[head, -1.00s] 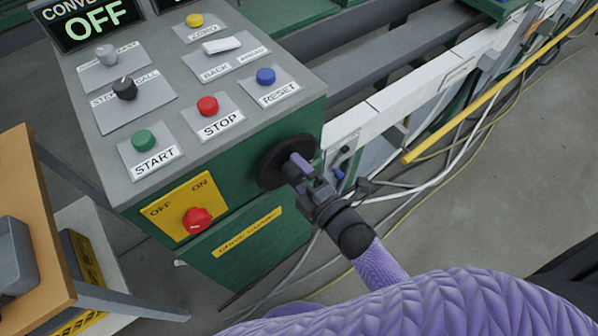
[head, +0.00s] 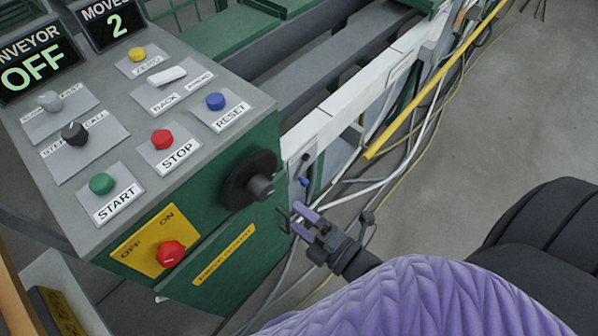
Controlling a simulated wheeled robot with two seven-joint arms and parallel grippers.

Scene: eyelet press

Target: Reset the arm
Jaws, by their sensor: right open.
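My right gripper (head: 300,219) is open and empty, in the lower middle of the head view. It is in front of the green press cabinet, to the right of and a little below a black round knob (head: 249,180) on the cabinet's side, apart from it. My right arm (head: 400,295), in a purple padded sleeve, reaches in from the bottom right. My left gripper is not in view.
One display (head: 35,75) reads CONVEYOR OFF, another (head: 112,22) reads MOVES 2.

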